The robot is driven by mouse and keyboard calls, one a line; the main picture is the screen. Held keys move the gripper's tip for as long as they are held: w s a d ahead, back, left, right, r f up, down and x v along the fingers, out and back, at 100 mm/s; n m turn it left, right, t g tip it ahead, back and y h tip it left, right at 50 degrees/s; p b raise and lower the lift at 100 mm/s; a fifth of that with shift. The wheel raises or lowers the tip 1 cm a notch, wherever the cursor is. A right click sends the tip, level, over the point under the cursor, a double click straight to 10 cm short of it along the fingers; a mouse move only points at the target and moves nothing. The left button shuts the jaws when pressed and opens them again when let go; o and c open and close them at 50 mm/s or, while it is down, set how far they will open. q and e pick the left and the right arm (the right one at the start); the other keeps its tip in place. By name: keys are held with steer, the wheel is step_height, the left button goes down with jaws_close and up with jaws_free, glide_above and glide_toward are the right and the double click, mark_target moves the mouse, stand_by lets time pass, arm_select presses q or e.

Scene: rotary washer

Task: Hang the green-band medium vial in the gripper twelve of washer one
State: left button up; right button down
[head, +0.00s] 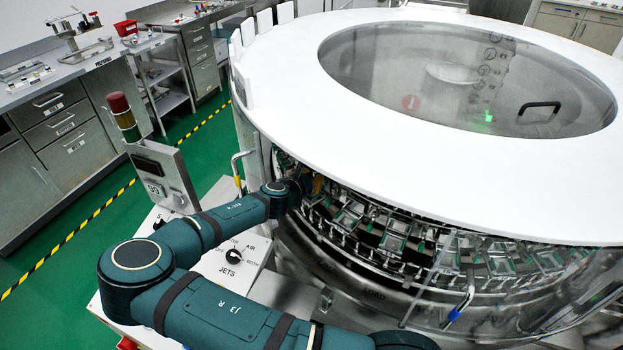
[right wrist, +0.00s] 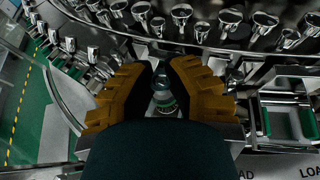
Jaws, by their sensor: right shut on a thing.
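My right gripper (head: 314,184) reaches into the open side of the rotary washer (head: 420,130), under its white top. In the right wrist view, its orange-and-black fingers (right wrist: 164,76) are shut on a small clear glass vial with a green band (right wrist: 164,103). The vial is partly hidden between the fingers. Metal washer grippers and nozzles (right wrist: 181,14) ring the area just beyond the fingertips. I cannot read which one is number twelve. The vial is too small and hidden to see in the head view. My left gripper is not in view.
A JETS control panel (head: 232,257) and a signal tower (head: 123,116) stand left of the washer. The ring of washer holders (head: 395,240) runs close around the gripper. Steel counters (head: 60,120) line the back left, with green floor before them.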

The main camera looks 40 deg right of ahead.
steer(key=shift+f, duration=0.3)
steer(key=c, duration=1)
jaws_free()
steer(key=shift+c, duration=0.2)
steer(key=shift+r, duration=0.2)
steer(key=shift+r, duration=0.35)
steer(key=p+v, duration=0.1)
steer(key=v, duration=1.1)
steer(key=shift+f, duration=0.2)
